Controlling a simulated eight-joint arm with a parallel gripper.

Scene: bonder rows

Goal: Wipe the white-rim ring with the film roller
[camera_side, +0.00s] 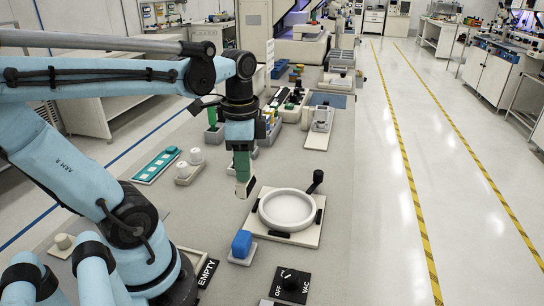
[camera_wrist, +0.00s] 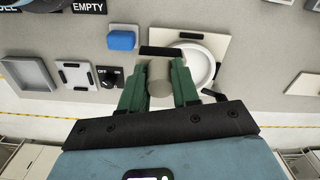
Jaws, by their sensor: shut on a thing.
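The white-rim ring (camera_side: 262,214) lies flat on a pale square plate (camera_side: 302,238) with dark clamp pads around it, right of my gripper in the side view. In the wrist view the ring (camera_wrist: 211,68) shows beyond my fingers, partly hidden by the right one. My gripper (camera_side: 243,183) points down with green fingers, shut on a beige cylinder, which I take as the film roller (camera_wrist: 160,78). The roller is by the plate's left edge in the side view, apart from the ring's rim there. Its height above the bench is hard to tell.
A blue block (camera_side: 241,244) sits on a small white base before the plate. A black OFF/VAC knob (camera_side: 290,283) and an EMPTY label (camera_side: 208,272) are nearer. A black-knobbed lever (camera_side: 317,177) stands at the plate's back right. A teal tray (camera_side: 156,165) lies left.

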